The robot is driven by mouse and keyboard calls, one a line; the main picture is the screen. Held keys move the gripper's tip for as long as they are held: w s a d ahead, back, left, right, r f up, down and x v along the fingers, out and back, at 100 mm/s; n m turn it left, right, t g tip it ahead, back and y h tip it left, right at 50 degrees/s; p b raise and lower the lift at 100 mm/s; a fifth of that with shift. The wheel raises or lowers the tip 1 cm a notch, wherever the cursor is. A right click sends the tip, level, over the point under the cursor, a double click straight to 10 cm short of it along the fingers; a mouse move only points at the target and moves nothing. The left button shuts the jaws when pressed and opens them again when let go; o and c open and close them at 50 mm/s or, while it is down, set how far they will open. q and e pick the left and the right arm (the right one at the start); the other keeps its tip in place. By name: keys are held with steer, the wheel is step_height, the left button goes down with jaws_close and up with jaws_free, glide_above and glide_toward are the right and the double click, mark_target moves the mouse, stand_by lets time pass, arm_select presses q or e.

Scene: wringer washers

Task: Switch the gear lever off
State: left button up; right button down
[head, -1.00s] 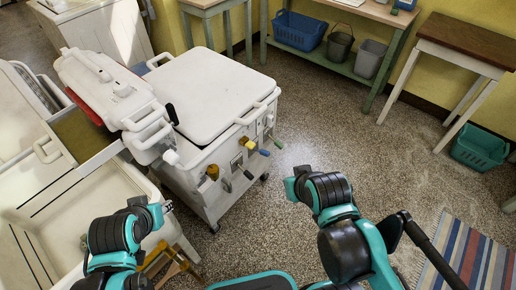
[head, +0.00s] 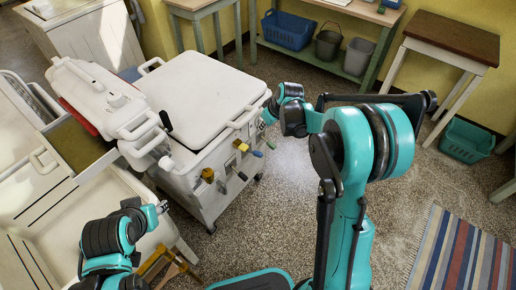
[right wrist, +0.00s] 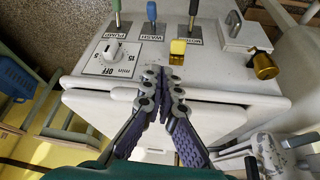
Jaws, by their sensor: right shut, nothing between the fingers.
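The white washer (head: 203,95) has a front panel with several levers. I cannot tell which is the gear lever. My right gripper (right wrist: 161,76) is shut and empty, over the panel's edge just below the levers, touching none visibly. In the head view its fingers are mostly hidden by the arm. My left gripper (head: 162,208) hangs in front of the washer, too small to read.
A timer dial (right wrist: 110,55) marked OFF sits beside my right fingers. A brass knob (right wrist: 264,66) is on the right of the panel. The wringer (head: 107,100) stands over the washer's left side. Speckled floor right of the washer is free, with a striped rug (head: 468,255).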

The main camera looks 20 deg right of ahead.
steer(key=w+d+f+n, duration=0.2)
steer(key=w+f, duration=0.4)
steer(key=f, duration=0.6)
steer(key=shift+f+g+y+p, duration=0.15)
steer(key=shift+g+y+p, duration=0.25)
steer(key=shift+a, duration=0.1)
steer(key=b, duration=0.4)
glide_above(255, 153)
steer(key=f, duration=0.9)
steer(key=shift+d+f, duration=0.2)
steer(key=shift+s+d+f+b, duration=0.2)
steer(key=shift+f+b, duration=0.15)
steer(key=shift+f, duration=0.25)
steer(key=shift+s+d+f+b, duration=0.15)
steer(key=shift+f+b, duration=0.2)
steer(key=shift+f, duration=0.2)
steer(key=shift+s+f, duration=0.2)
steer(key=shift+f, duration=0.35)
steer(key=shift+d, duration=0.1)
